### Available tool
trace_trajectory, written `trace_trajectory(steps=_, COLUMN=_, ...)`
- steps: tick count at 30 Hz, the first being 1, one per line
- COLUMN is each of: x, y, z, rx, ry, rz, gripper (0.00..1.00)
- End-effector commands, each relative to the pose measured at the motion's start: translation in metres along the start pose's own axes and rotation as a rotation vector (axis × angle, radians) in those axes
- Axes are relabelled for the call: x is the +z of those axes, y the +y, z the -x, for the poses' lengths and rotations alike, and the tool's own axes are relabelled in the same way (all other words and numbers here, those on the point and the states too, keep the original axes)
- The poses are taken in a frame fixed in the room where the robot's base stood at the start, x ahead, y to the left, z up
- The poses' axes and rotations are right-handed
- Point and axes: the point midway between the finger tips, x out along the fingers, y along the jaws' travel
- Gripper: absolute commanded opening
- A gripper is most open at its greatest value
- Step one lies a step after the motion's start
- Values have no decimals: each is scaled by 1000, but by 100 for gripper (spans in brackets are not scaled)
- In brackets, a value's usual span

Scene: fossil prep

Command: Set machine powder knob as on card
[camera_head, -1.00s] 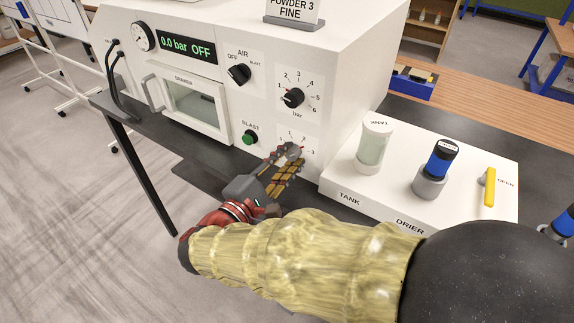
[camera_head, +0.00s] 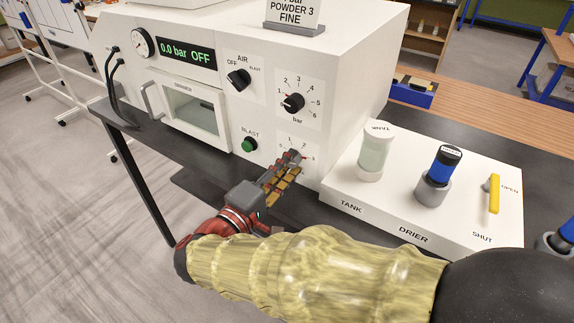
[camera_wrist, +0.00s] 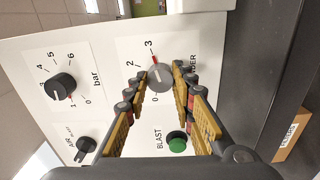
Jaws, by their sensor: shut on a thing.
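The grey powder knob (camera_wrist: 160,79) shows in the wrist view, low on the panel. Its dial shows 0, 2 and 3, and a red mark at its edge points toward the 3. My gripper (camera_wrist: 163,77) has its fingers on either side of this knob and is shut on it. In the head view my gripper (camera_head: 293,162) covers the knob and part of its dial.
Above it are the bar knob (camera_head: 293,103) and the air knob (camera_head: 238,79). The green blast button (camera_head: 249,144) is close to the fingers. The display (camera_head: 187,52) reads "0.0 bar OFF". A white tank and drier unit (camera_head: 375,222) stands right of my gripper.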

Motion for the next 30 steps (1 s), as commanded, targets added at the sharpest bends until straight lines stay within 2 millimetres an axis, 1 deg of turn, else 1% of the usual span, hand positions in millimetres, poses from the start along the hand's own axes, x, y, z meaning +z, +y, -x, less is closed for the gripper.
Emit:
trace_trajectory(steps=1, x=1, y=-3, z=0, rx=-3, ry=-1, rz=2, gripper=0)
trace_trajectory(steps=9, x=1, y=-3, z=0, rx=-3, ry=-1, rz=3, gripper=0)
trace_trajectory(steps=10, x=1, y=-3, z=0, rx=-3, ry=-1, rz=3, gripper=26)
trace_trajectory(steps=19, x=0, y=-2, z=0, rx=-2, ry=-1, rz=1, gripper=43)
trace_trajectory(steps=20, x=0, y=-1, z=0, rx=-2, ry=-1, rz=1, gripper=44)
trace_trajectory(steps=30, x=0, y=-1, z=3, rx=-1, ry=1, rz=0, gripper=44)
